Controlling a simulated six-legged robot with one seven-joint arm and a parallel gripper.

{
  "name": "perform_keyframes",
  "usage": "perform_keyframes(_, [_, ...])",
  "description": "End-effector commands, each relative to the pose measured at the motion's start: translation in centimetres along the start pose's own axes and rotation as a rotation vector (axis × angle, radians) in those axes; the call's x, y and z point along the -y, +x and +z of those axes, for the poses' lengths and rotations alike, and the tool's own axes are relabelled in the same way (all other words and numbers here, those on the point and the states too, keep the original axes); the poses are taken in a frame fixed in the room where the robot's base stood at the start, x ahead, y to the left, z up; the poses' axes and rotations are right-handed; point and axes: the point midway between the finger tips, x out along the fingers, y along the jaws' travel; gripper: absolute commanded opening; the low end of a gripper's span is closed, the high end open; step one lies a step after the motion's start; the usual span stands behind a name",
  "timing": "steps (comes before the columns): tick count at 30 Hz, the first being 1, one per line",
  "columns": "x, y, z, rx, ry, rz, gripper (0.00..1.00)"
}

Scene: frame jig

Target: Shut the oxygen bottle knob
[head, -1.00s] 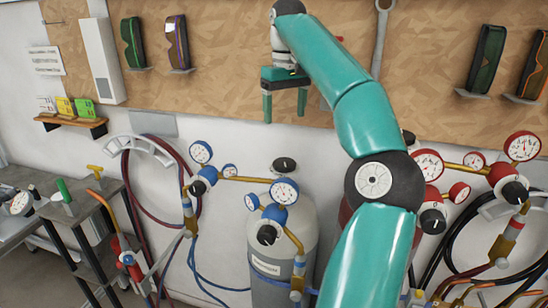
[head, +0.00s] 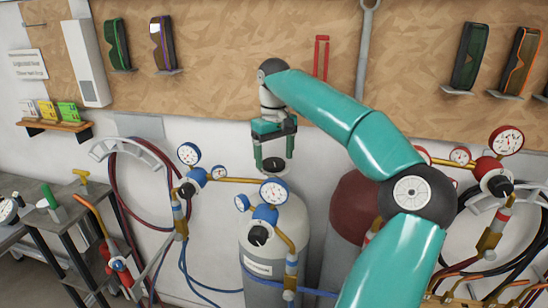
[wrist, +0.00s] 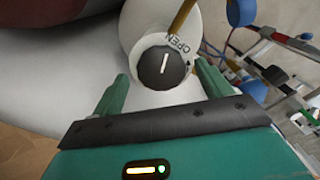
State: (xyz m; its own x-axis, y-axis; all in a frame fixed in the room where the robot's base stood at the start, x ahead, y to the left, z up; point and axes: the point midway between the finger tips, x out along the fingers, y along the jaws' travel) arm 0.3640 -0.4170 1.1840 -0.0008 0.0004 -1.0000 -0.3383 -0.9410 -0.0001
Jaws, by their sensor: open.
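The oxygen bottle (head: 262,235) is the grey cylinder with blue-rimmed gauges in the head view. Its knob is the black round one with a white line in the wrist view (wrist: 163,66), with the word OPEN printed beside it. In the head view the knob (head: 274,165) shows just under my fingertips. My gripper (head: 275,162) points down over it. In the wrist view my gripper (wrist: 164,85) is open, one finger on each side of the knob, with gaps between fingers and knob. Whether the fingertips reach down to knob height I cannot tell.
Blue-rimmed gauges (head: 274,191) on a brass pipe stand close by the bottle's top. A dark red bottle (head: 352,205) is to the right, partly behind my arm. Red gauges (head: 507,140) are further right. A wooden board (head: 230,60) is behind.

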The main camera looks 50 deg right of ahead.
Motion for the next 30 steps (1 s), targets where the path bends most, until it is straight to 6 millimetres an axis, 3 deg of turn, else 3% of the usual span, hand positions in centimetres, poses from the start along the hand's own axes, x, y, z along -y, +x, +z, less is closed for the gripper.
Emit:
perform_keyframes(11, [0.12, 0.98, -0.09, -0.001, -0.001, 0.000, 0.77])
perform_keyframes(18, [0.11, 0.97, -0.09, -0.001, -0.001, 0.000, 0.34])
perform_keyframes(19, [0.11, 0.96, -0.09, -0.001, -0.001, 0.000, 0.33])
perform_keyframes(30, [0.09, 0.92, -0.07, -0.001, 0.050, 0.002, 0.33])
